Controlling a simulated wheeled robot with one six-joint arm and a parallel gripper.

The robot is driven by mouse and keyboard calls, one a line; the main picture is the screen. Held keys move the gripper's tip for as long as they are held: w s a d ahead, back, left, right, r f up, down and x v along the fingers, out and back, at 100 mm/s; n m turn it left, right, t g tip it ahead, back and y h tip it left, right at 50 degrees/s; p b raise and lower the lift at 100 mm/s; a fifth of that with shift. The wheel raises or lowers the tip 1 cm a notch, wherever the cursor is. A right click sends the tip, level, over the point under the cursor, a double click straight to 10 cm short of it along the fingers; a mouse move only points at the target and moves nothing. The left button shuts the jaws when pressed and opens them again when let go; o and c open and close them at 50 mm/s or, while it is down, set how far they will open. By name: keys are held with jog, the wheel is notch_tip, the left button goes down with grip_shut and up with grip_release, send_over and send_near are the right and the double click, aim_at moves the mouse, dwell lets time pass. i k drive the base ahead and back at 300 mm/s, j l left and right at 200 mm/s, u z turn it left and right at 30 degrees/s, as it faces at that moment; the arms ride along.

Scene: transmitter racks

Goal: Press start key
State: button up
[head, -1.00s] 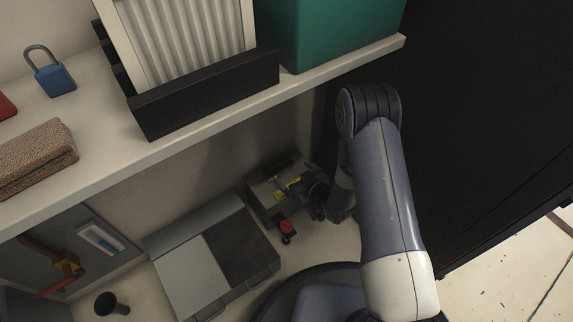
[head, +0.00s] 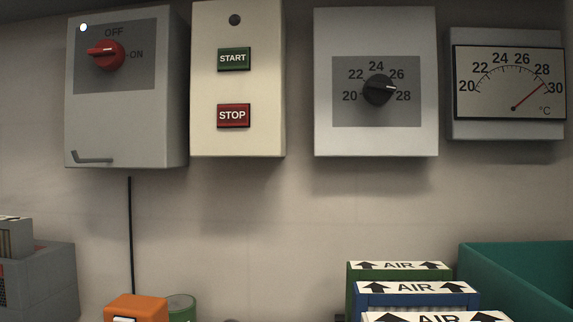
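The green START key (head: 234,59) is on a cream control box (head: 268,90) on the wall, upper middle-left of the head view. The red STOP key (head: 233,115) is below it on the same box. A small dark round lamp or hole (head: 235,20) is above START. Nothing covers or touches the keys. My gripper is not in this view.
Right are a dial box (head: 376,140) and temperature gauge (head: 509,80). AIR filters (head: 416,288), a teal bin (head: 520,270) and an orange object (head: 136,308) stand below.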

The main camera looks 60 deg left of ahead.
aim_at(232, 58)
jog(key=u, duration=2.45)
